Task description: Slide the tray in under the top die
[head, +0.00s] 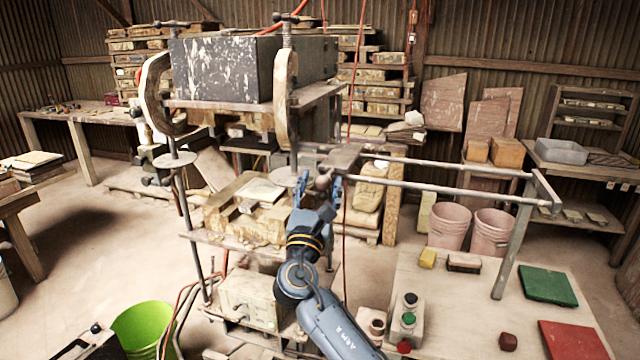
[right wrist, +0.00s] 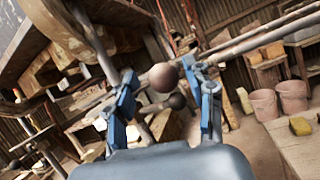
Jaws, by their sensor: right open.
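The top die appears to be the pale block (head: 228,118) beneath the press's upper plate, partly hidden by the C-clamps. The tray is outside, to the right of this block. My left gripper is not in view.
The rails (head: 450,184) run right to a metal end frame (head: 543,190). Two C-clamps (head: 286,97) flank the press opening. A bench (head: 455,300) at right holds a button box (head: 405,318) and coloured slabs. Pink buckets (head: 450,225) stand behind it.

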